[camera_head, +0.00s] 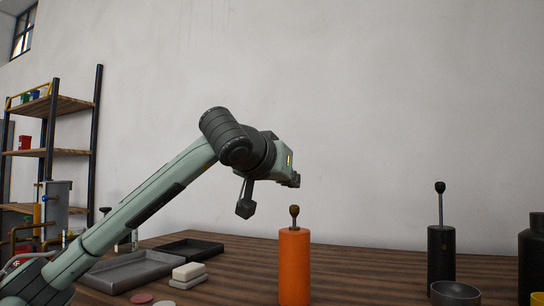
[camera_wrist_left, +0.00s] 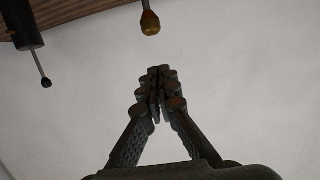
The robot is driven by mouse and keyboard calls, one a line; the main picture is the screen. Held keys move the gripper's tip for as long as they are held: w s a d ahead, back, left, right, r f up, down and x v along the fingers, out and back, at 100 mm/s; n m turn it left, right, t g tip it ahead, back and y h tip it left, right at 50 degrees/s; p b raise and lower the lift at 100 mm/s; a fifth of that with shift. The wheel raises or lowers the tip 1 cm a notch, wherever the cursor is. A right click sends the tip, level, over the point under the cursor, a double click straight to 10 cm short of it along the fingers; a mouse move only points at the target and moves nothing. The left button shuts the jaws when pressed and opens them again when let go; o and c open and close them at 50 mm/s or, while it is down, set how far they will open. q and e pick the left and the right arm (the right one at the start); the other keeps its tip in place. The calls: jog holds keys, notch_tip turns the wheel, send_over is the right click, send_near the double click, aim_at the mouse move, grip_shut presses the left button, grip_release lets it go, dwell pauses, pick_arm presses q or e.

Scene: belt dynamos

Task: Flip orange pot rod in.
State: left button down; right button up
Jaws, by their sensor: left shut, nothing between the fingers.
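The orange pot (camera_head: 294,268) stands upright on the wooden table. A short rod with a brown rounded knob (camera_head: 294,211) sticks up from its top. The knob also shows at the top edge of the left wrist view (camera_wrist_left: 150,22). My left gripper (camera_head: 295,182) is just above the knob in the head view, apart from it. In the left wrist view its fingers (camera_wrist_left: 160,90) are shut together with nothing between them, pointing towards the wall. My right gripper is not in view.
A black pot (camera_head: 441,262) with a longer raised rod stands to the right. A dark bowl (camera_head: 455,293) and a dark vessel (camera_head: 532,258) are near the right edge. Grey trays (camera_head: 125,272) and white blocks (camera_head: 188,272) lie left. Table between the two pots is clear.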

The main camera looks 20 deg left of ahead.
pick_arm(q)
jog(key=v, duration=1)
jog(key=shift+r, duration=0.25)
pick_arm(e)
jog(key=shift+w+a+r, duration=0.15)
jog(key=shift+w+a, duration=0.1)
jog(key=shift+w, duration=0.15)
